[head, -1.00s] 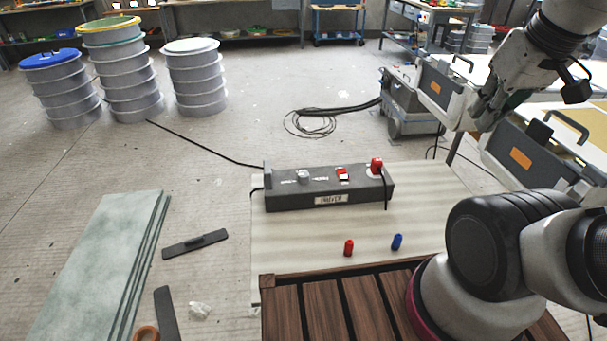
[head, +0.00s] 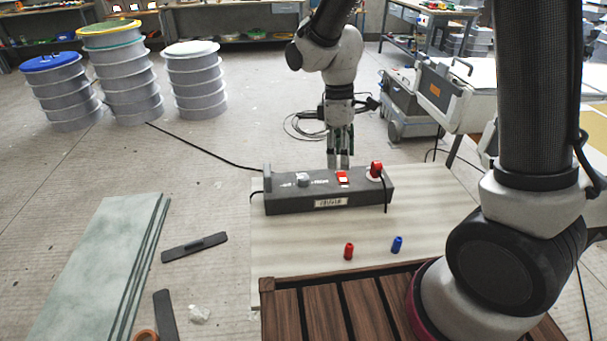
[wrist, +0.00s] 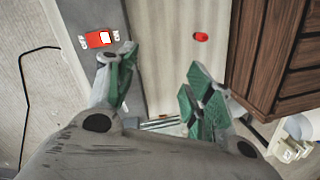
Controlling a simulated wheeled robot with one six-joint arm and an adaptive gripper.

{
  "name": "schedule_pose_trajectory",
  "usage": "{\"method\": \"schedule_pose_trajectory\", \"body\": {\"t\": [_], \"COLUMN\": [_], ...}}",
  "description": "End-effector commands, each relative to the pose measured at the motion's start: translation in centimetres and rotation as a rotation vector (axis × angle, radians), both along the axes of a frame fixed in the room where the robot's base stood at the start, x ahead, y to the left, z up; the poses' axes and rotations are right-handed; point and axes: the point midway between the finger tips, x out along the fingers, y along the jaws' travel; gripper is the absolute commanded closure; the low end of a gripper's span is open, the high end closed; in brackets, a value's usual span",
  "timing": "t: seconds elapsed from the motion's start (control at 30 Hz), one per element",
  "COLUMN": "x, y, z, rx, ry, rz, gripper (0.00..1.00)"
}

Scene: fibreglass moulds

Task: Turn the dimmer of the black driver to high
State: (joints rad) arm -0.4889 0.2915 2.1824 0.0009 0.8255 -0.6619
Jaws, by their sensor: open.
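The black driver is a long dark grey box (head: 290,202) on a pale board, with a label on its front face. A small pale knob (head: 303,180), which looks like the dimmer, stands on its top left of centre. A red rocker switch (head: 342,178) sits right of the knob. My gripper (head: 339,164) is open and empty, pointing down by the box near the switch, right of the knob. In the wrist view the open fingers (wrist: 160,80) are beside the box (wrist: 90,14) and the switch (wrist: 99,38). I cannot make out the knob there.
A red plug (head: 376,168) with a black cable stands at the box's right end. A red cap (head: 349,251) and a blue cap (head: 397,244) stand on the board (head: 290,245) in front. A slatted wooden surface (head: 320,310) is nearer.

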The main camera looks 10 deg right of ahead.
Motion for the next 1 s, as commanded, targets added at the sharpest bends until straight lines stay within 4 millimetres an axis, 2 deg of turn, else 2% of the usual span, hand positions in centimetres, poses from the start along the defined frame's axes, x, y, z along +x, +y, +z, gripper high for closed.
{"method": "schedule_pose_trajectory", "body": {"t": [0.03,0.1,0.2,0.33,0.5,0.67,1.0], "x": [1.1,2.7,5.1,8.1,9.1,9.1,9.0], "y": [1.7,3.8,5.7,7.4,7.9,7.9,7.9], "z": [-2.1,-4.5,-6.2,-5.6,-5.4,-6.0,-11.4], "rx": [0.009,0.039,0.085,0.13,0.149,0.154,0.154], "ry": [0.021,0.03,0.016,-0.052,-0.076,-0.071,-0.069], "rz": [0.133,0.35,0.625,0.93,1.207,1.293,1.292], "gripper": [0.48,0.48,0.48,0.48,0.48,0.48,0.48]}}
